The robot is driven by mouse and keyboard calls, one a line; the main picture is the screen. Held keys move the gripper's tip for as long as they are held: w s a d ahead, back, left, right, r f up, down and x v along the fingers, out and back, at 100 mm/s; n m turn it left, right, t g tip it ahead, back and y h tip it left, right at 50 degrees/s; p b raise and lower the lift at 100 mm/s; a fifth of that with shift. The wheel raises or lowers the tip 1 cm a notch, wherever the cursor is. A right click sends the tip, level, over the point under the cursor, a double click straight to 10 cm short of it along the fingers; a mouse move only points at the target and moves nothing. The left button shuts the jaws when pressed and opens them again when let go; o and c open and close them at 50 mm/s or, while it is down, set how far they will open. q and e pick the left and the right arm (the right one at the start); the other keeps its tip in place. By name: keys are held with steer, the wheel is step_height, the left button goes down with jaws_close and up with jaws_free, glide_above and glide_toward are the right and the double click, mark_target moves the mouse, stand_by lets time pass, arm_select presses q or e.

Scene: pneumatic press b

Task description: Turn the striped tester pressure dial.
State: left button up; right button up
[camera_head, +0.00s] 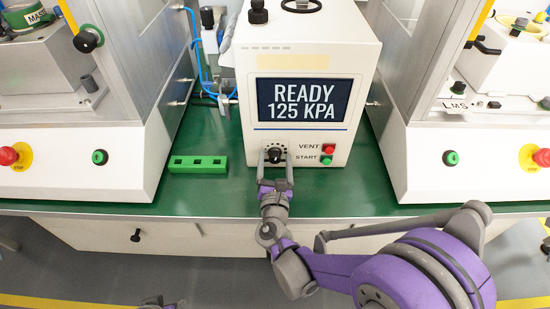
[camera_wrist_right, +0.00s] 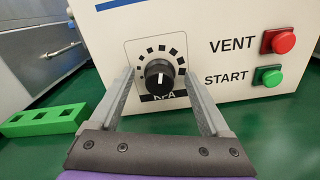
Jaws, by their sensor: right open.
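The white tester (camera_head: 310,90) stands on the green bench, and its screen (camera_head: 304,100) reads READY 125 KPA. Its black pressure dial (camera_head: 274,154) is low on the front face, at the left. In the right wrist view the dial (camera_wrist_right: 159,74) has a white pointer line and a ring of black square marks around it. My right gripper (camera_head: 275,160) is open in front of the dial, with one finger on each side and visible gaps between the fingers and the knob. A small grey part at the bottom edge of the head view may be my left arm; its gripper cannot be made out.
A red VENT button (camera_wrist_right: 283,41) and a green START button (camera_wrist_right: 269,76) sit right of the dial. A green slotted block (camera_head: 198,164) lies on the bench to the left. Large white machines with red stop buttons (camera_head: 8,156) flank the tester.

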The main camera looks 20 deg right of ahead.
steer(key=v, duration=1)
